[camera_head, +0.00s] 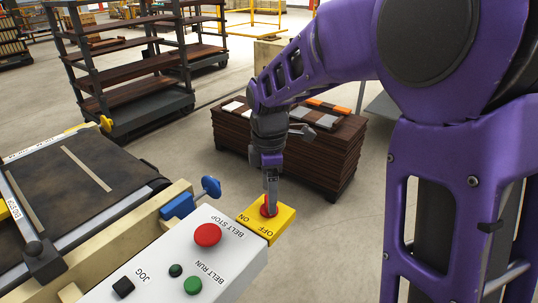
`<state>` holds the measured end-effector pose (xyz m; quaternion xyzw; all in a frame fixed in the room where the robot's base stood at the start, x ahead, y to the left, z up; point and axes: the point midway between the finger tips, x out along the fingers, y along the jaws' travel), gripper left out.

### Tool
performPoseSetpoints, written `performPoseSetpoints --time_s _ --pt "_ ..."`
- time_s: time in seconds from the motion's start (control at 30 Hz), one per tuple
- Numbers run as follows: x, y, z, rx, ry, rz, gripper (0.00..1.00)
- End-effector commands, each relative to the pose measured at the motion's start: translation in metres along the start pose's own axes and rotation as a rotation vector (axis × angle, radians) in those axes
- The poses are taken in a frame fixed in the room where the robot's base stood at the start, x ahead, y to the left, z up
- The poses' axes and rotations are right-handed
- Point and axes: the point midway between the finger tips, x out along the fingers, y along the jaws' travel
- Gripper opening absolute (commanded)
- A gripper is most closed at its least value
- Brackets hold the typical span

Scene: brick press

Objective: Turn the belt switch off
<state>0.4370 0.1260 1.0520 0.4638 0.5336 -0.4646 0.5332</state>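The belt switch is a yellow box (266,220) marked ON and OFF, at the far right end of the white control panel (170,262). It has a red knob (264,211) on top. My gripper (270,204) points down onto the yellow box, with its fingertips at the red knob. The fingers partly cover the knob, so I cannot tell if they grip it or only touch it. The knob's exact setting is hidden.
The panel has a red belt stop button (207,235), a green belt run button (193,285) and a black jog button (123,287). A conveyor belt (75,190) is at left, with a blue-knobbed lever (211,186) near it. A stack of brown boards (330,150) stands behind my gripper.

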Motion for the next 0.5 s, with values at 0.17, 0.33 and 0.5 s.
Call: performPoseSetpoints --time_s 0.17,0.33,0.5 --pt "-0.044 0.001 0.0 0.002 0.001 0.008 0.85" --pt "-0.085 0.001 0.0 0.001 0.001 0.008 0.85" --pt "-0.123 0.001 0.0 -0.001 0.001 0.006 0.85"
